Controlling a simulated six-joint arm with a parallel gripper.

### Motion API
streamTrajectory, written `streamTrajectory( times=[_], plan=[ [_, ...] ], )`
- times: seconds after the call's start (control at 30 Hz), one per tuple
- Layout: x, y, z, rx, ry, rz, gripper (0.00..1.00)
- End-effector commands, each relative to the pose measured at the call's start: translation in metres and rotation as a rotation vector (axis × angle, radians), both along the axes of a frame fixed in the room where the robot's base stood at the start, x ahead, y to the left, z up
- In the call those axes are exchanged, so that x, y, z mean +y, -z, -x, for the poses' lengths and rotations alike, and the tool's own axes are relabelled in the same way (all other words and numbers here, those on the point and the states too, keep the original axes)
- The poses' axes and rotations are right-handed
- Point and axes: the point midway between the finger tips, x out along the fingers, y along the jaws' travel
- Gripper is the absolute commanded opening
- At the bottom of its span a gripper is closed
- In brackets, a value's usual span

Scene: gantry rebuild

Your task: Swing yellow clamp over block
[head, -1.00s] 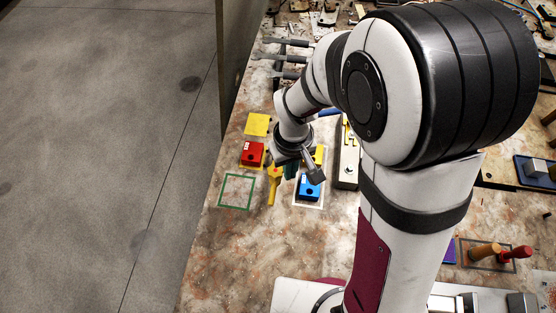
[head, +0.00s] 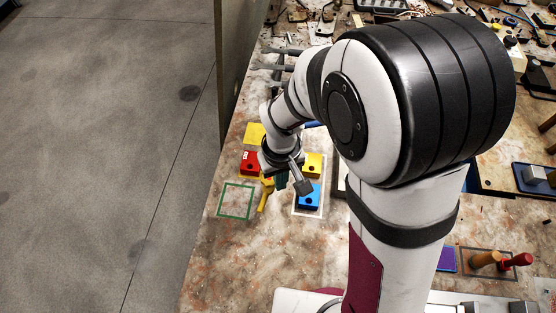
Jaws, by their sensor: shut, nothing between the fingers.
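The yellow clamp (head: 264,199) shows as a thin yellow handle, its lower end pointing down and slightly left. It lies between the red block (head: 249,170) and the blue block (head: 309,197); its upper part is hidden by my wrist. My gripper (head: 282,182) is shut with nothing in it, pointing down just right of the clamp's handle. I cannot tell whether it touches the clamp. The blue block sits in a white outlined square (head: 308,214), with a yellow block (head: 313,164) just behind it. Which block belongs to the clamp does not show.
A green outlined square (head: 236,215) at left is empty. A flat yellow piece (head: 255,132) lies behind the red block. Dark bars (head: 281,52) stand at the back. The front-left table is clear.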

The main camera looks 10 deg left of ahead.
Motion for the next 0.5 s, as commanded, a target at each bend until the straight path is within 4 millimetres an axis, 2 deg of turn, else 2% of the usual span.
streamTrajectory(
  times=[0.5],
  plan=[
    [0.015,0.0,0.002,0.0,0.0,0.0,0.0]
  ],
)
